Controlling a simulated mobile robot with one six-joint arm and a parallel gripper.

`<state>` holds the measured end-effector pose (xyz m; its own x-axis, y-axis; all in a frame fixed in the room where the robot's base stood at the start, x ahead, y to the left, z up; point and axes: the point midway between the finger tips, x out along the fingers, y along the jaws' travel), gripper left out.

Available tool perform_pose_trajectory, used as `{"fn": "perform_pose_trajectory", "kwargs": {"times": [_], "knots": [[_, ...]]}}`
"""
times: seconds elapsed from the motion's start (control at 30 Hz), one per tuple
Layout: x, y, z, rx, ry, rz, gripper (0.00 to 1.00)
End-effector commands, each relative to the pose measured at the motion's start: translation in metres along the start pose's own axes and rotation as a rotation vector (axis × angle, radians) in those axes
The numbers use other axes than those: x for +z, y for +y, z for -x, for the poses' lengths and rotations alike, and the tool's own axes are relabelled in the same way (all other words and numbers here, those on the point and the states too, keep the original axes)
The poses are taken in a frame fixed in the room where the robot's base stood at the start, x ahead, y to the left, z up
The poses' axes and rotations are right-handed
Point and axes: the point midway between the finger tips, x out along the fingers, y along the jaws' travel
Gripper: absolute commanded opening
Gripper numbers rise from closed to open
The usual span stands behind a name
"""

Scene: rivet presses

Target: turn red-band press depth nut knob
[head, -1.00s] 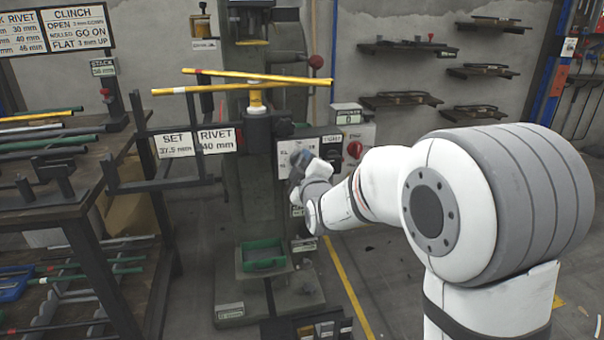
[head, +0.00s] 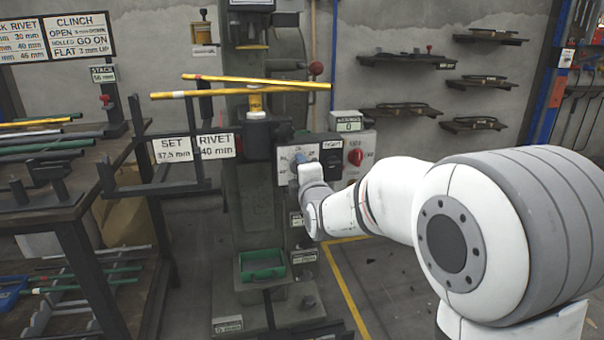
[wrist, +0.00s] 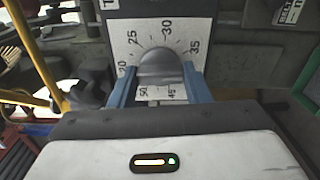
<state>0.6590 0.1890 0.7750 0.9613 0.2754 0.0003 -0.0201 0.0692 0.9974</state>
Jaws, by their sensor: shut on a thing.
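The depth nut knob (wrist: 158,64) is a grey rounded knob on a white dial plate (wrist: 123,42) marked 20 to 50. In the wrist view my gripper (wrist: 159,76) has its two blue fingers shut on the knob, one on each side. In the head view my gripper (head: 299,161) is at the left part of the press's control panel, and my wrist hides some of the dial. The press (head: 255,190) stands upright behind it. I cannot make out a red band clearly.
A red knob (head: 355,157) and a small counter box (head: 347,121) reading 0 are right of the dial. Yellow rods (head: 240,90) cross the press above. A sign reads SET 37.5 mm (head: 173,149). A rack table (head: 60,200) stands left.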

Motion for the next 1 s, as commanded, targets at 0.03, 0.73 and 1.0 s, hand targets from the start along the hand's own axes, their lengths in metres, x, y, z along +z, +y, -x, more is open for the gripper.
{"fn": "perform_pose_trajectory", "kwargs": {"times": [0.03, 0.73, 1.0], "knots": [[-0.0004, -0.001, 0.0001, -0.002, 0.001, 0.004, 0.21], [-0.0007, -0.0004, 0.0001, -0.001, 0.002, 0.008, 0.65], [-0.0004, 0.001, 0.0043, 0.0, 0.001, 0.008, 0.65]]}}
